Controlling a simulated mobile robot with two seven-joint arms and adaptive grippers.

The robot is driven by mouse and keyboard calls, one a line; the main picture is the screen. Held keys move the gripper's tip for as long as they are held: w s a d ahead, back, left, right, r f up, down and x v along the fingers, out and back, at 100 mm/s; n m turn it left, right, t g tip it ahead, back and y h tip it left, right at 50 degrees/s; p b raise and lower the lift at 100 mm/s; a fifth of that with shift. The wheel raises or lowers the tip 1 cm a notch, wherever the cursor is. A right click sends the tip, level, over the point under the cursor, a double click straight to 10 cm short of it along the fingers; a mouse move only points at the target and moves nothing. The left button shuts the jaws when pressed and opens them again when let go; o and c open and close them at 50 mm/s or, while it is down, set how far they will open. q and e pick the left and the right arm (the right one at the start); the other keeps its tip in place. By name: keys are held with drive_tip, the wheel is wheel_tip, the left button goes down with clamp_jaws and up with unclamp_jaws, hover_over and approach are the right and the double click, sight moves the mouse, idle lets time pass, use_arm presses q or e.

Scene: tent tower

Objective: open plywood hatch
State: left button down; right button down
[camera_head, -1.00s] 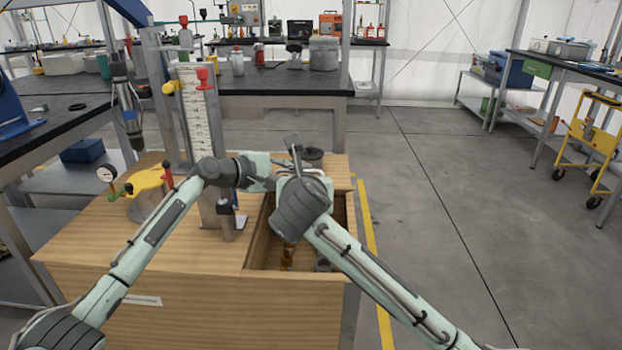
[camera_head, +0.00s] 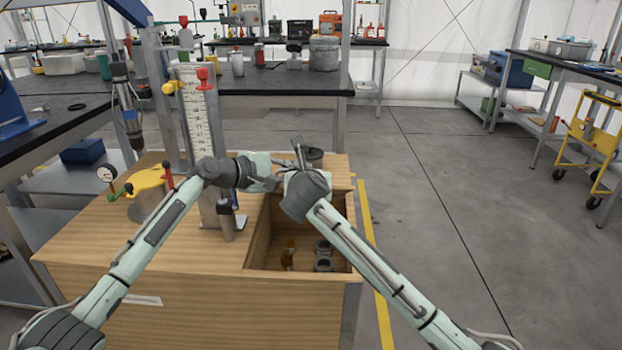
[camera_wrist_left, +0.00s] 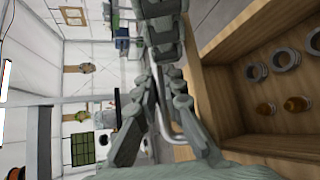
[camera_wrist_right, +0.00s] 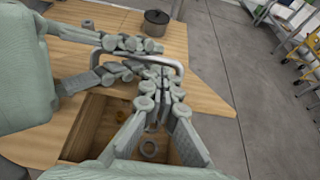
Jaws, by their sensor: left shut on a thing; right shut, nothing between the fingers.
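The wooden cabinet (camera_head: 150,260) has a rectangular opening in its top, and its open compartment (camera_head: 268,235) shows wood walls. A bent metal handle (camera_wrist_right: 176,66) shows in the right wrist view and also in the left wrist view (camera_wrist_left: 166,118). My left gripper (camera_head: 272,184) comes in from the left and is shut on the handle. My right gripper (camera_wrist_right: 157,82) is shut and empty, close beside the left fingers and the handle. The two grippers cover much of the handle area, and I cannot clearly make out the hatch panel's edges.
Metal rings (camera_wrist_left: 285,58) and amber pieces (camera_wrist_left: 297,103) lie inside the compartment. A dark lidded pot (camera_wrist_right: 155,22) stands on the wood behind the grippers. A scaled upright (camera_head: 195,110) and a yellow-topped device (camera_head: 148,182) stand left of the opening.

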use_arm(q)
drive_tip(key=shift+w+d+r, duration=0.1)
drive_tip(key=shift+w+r, duration=0.1)
drive_tip(key=shift+r, duration=0.5)
use_arm(e)
drive_tip(key=shift+w+r, duration=0.7)
drive_tip(key=shift+r, duration=0.15)
use_arm(q)
drive_tip(key=c, duration=1.9)
unclamp_jaws()
drive_tip(key=shift+f, duration=0.2)
drive_tip(key=shift+f, duration=0.15)
